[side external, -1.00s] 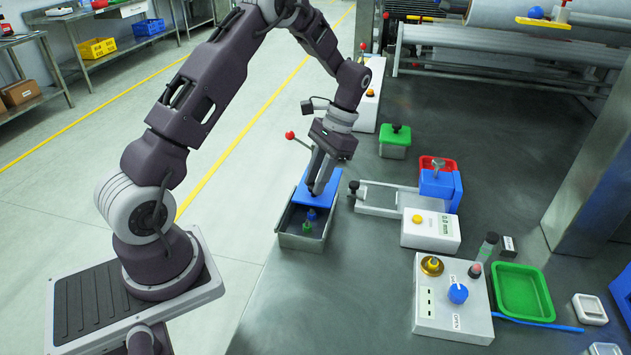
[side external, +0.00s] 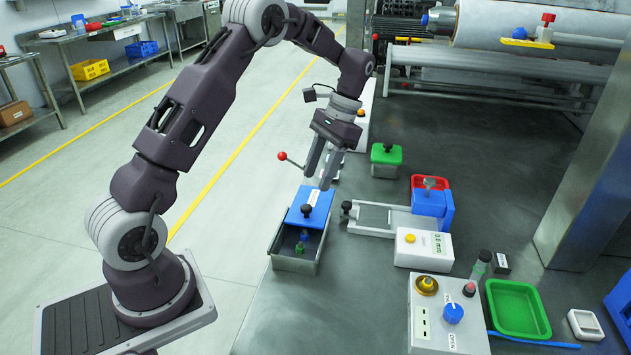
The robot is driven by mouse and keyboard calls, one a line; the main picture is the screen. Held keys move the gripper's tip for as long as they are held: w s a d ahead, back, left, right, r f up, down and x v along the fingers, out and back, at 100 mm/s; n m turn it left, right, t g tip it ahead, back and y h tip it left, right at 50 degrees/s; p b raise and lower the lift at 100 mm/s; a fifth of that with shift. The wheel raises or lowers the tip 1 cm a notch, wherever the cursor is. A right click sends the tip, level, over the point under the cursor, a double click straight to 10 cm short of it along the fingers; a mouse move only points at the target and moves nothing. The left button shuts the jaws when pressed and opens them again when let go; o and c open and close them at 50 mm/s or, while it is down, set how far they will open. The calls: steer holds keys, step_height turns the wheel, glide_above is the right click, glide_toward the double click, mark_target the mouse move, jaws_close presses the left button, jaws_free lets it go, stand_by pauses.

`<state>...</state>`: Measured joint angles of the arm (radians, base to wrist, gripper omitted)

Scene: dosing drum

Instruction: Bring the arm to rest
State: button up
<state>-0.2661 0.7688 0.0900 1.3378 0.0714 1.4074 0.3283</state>
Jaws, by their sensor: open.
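My gripper (side external: 317,180) is open and empty. Its two fingers point down, a little above the blue lid (side external: 319,200) and apart from its black knob (side external: 306,210). The lid lies over the far part of a grey metal box (side external: 294,265). The near part of the box is uncovered and shows small green and blue things (side external: 301,246) inside. My arm reaches over from the left, bent at the elbow.
A red-knobbed lever (side external: 282,156) stands left of my gripper. To the right are a slide fixture with a blue block (side external: 430,204), a white display unit (side external: 424,250) and a control box with a blue dial (side external: 453,313). A green-lidded box (side external: 386,155) stands behind.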

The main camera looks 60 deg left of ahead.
steer(key=shift+r, duration=0.1)
steer(key=s+d+r+t, duration=0.2)
steer(key=s+d+r, duration=0.2)
steer(key=r, duration=0.3)
steer(key=s+d+r+t, duration=0.3)
steer(key=s+d+r, duration=0.2)
steer(key=r, duration=0.2)
steer(key=s+d+t, duration=0.2)
steer(key=s+d, duration=0.1)
steer(key=s, duration=0.4)
steer(key=s+d+t, duration=0.3)
steer(key=s, duration=0.4)
